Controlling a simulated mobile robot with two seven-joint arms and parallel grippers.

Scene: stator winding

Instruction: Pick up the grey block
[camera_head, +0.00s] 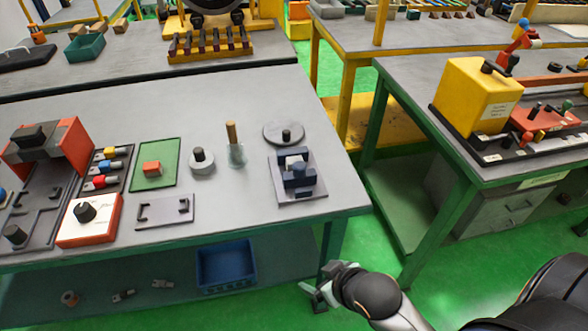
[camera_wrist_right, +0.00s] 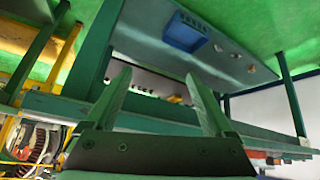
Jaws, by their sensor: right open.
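A block-like fixture (camera_head: 298,180) of dark blue-grey blocks, with a lighter grey piece (camera_head: 294,160) at its top, stands on a flat grey plate (camera_head: 311,192) near the right end of the front table. I cannot tell for sure which part is the grey block. My right gripper (camera_head: 314,292) is low, in front of and below the table's right front corner, well apart from the fixture. In the right wrist view its two fingers (camera_wrist_right: 163,98) are spread and empty. My left gripper is not in view.
The table (camera_head: 260,100) has a green front edge and legs. A blue bin (camera_head: 225,266) sits on the lower shelf, also in the right wrist view (camera_wrist_right: 184,34).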

